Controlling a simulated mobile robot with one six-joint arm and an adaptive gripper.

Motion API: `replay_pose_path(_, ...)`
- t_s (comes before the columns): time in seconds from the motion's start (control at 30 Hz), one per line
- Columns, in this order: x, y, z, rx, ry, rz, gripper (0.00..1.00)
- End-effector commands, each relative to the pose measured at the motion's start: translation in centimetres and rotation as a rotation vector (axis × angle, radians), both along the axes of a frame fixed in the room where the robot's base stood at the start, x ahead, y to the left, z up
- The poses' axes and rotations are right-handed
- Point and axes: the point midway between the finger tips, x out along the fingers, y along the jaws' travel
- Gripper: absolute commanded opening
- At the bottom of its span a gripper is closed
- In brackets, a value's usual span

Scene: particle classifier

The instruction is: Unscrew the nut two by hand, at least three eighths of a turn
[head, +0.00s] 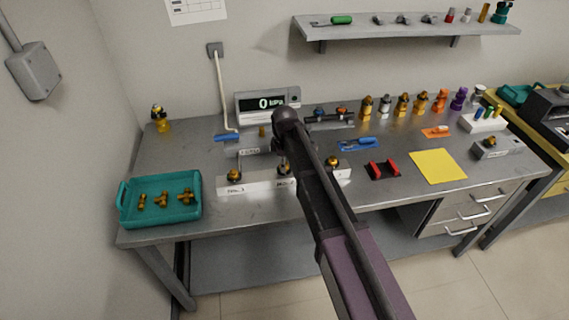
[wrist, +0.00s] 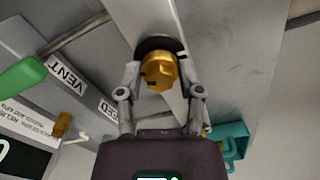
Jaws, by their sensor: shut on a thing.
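A brass nut (wrist: 158,72) with dark marks sits between the fingers of my gripper (wrist: 161,82) in the wrist view. The fingers are closed against its two sides. It is mounted on a pale block (wrist: 165,18), with a dark round base behind it. In the head view the white block (head: 258,184) stands at the bench front with brass fittings along it. One fitting (head: 235,175) is by the "No.1" label and another (head: 332,162) is at the right end. My gripper (head: 284,166) is over the middle one, by the "No.2" label, mostly hidden by my arm.
A teal tray (head: 128,205) with brass fittings stands at the left. A gauge box (head: 266,104) reading 0 kPa is behind. A red-and-black holder (head: 383,170) and yellow sheet (head: 438,166) lie right of my arm. The bench between tray and block is clear.

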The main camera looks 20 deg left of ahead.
Motion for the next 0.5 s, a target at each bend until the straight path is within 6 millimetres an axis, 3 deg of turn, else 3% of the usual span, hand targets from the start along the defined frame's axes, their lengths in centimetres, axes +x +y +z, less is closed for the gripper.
replay_pose_path(0.17, -0.21, 0.08, -0.06, 0.002, 0.005, 0.001, 0.0)
replay_pose_path(0.2, -0.21, 0.08, -0.06, 0.002, 0.005, 0.001, 0.54)
replay_pose_path(0.3, -0.19, 0.07, -0.05, 0.001, 0.003, 0.0, 0.83)
replay_pose_path(0.5, -0.1, 0.03, -0.03, 0.001, 0.002, -0.001, 0.83)
